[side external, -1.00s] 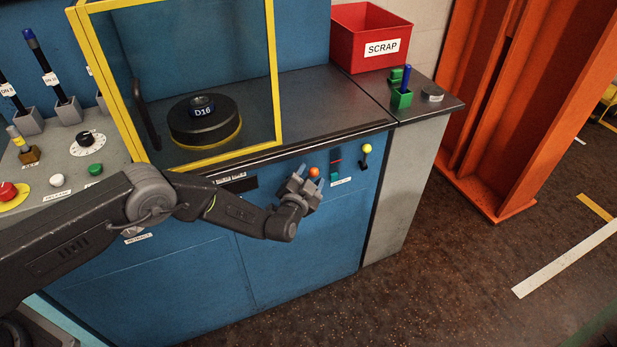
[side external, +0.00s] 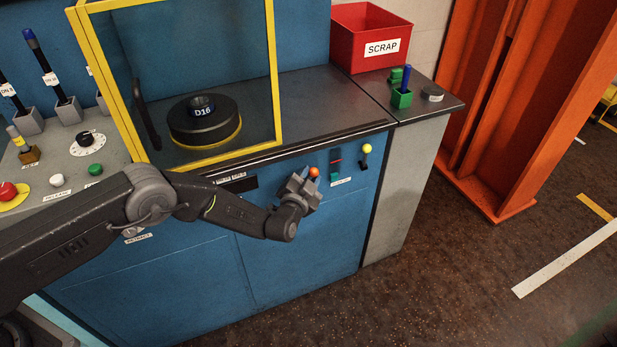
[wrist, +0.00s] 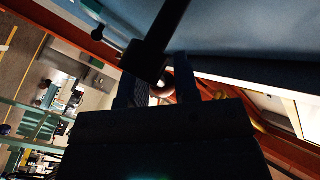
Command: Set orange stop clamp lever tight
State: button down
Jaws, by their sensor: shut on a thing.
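The orange ball knob (side external: 314,172) of the stop clamp lever sits on the blue front panel of the bench, below the worktop edge. My gripper (side external: 306,186) is at this lever, with its fingers shut on it just below the knob. In the wrist view, my gripper (wrist: 152,90) shows as two dark fingers with a dark bar between them, which looks like the lever (wrist: 160,40). The wrist view is dark and does not show the lever's exact angle. My fingers partly hide the lever's shaft in the side view.
The worktop edge (side external: 330,139) runs just above. A red scrap bin (side external: 352,30) stands at the back. The floor in front is free.

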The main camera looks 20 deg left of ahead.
jog(key=shift+s, duration=0.1)
jog(key=n+t, duration=0.2)
jog(key=s+a+r+n+t, duration=0.1)
jog(key=n, duration=0.1)
jog(key=shift+a+y, duration=0.1)
jog(key=shift+y, duration=0.3)
jog(key=shift+s+a+r+n+t+y, duration=0.1)
jog(key=shift+s+a+n+t+y, duration=0.15)
jog(key=shift+n+t+y, duration=0.5)
jog(key=shift+s+a+r+n+t+y, duration=0.1)
jog(key=shift+s+a+n+y, duration=0.25)
jog(key=shift+n, duration=0.75)
jog(key=shift+s+a+r+n+t+y, duration=0.15)
jog(key=shift+n+t+y, duration=0.4)
jog(key=shift+n, duration=0.4)
jog(key=shift+y, duration=0.25)
jog(key=c, duration=0.8)
grip_release()
jog(key=shift+c, duration=0.2)
jog(key=shift+f, duration=0.1)
jog(key=v, duration=1.3)
jog(key=shift+s, duration=0.45)
